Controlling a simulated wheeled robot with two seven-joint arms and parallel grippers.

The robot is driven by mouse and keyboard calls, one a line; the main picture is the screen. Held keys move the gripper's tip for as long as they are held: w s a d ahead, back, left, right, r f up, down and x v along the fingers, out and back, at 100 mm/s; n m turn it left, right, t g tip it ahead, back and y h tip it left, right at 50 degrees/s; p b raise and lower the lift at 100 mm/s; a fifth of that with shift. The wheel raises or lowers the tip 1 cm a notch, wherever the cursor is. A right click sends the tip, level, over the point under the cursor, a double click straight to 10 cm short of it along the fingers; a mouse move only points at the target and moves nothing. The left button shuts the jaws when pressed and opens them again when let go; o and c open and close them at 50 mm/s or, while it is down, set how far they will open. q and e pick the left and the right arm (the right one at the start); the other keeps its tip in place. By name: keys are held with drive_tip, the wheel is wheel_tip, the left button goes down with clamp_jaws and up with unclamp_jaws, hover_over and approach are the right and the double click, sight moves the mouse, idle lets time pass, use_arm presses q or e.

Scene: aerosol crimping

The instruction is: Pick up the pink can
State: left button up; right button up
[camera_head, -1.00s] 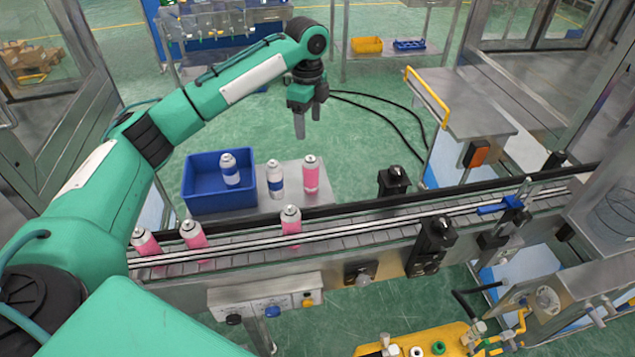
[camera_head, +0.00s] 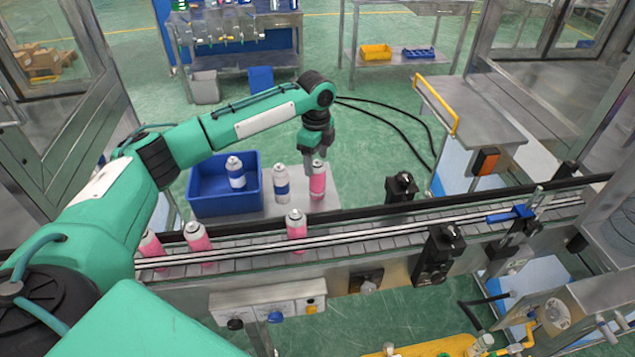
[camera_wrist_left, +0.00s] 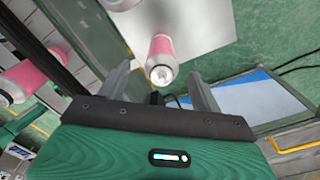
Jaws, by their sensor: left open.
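A pink can (camera_head: 317,184) with a silver top stands upright on a metal plate behind the conveyor. My left gripper (camera_head: 313,168) is at the height of the can's top in the head view, overlapping its upper left. In the left wrist view the pink can (camera_wrist_left: 161,58) lies ahead, between the directions of the two open fingers (camera_wrist_left: 160,92). I cannot tell whether a finger touches it. More pink cans stand on the conveyor (camera_head: 297,230); one shows in the left wrist view (camera_wrist_left: 38,75). My right gripper is not in view.
A white and blue can (camera_head: 281,185) stands left of the pink can. A blue bin (camera_head: 225,207) holds another such can (camera_head: 236,173). The conveyor's black rail (camera_head: 440,203) runs in front of the plate. A metal side table (camera_head: 470,115) stands to the right.

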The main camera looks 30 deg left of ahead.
sight(317, 178)
use_arm(q)
wheel_tip(317, 178, down, 4)
drive_tip(key=shift+w+f+p, duration=0.1)
drive_tip(key=shift+f+p, duration=0.05)
drive_tip(key=shift+p, duration=0.8)
drive_tip(key=shift+f, duration=0.25)
drive_tip(key=c, duration=1.3)
